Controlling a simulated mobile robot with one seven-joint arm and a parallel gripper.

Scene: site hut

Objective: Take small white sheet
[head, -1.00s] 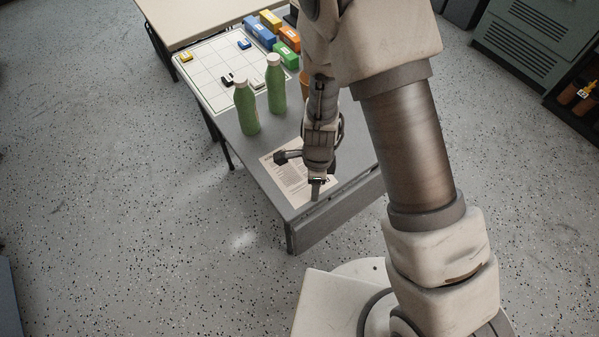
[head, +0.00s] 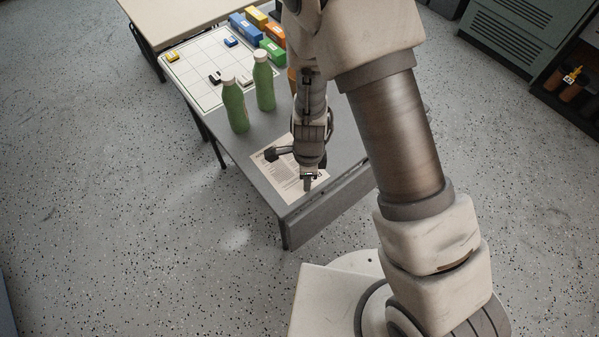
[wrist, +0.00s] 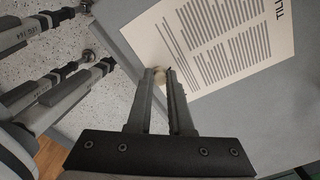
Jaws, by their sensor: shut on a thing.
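The white sheet (head: 291,189) with dark printed text lies on the near end of the grey table. It also shows large in the wrist view (wrist: 222,40). My gripper (head: 310,184) is low over the sheet's near right edge. I cannot tell whether this piece is fixed to the sheet. The sheet appears flat on the table, partly hidden by my wrist.
Two green bottles (head: 234,106) (head: 264,84) stand behind the sheet. Beyond them is a white gridded board (head: 205,62) with small pieces, and coloured blocks (head: 272,52) beside it. The grey table's (head: 263,188) front corner is close to the sheet. Open speckled floor lies left.

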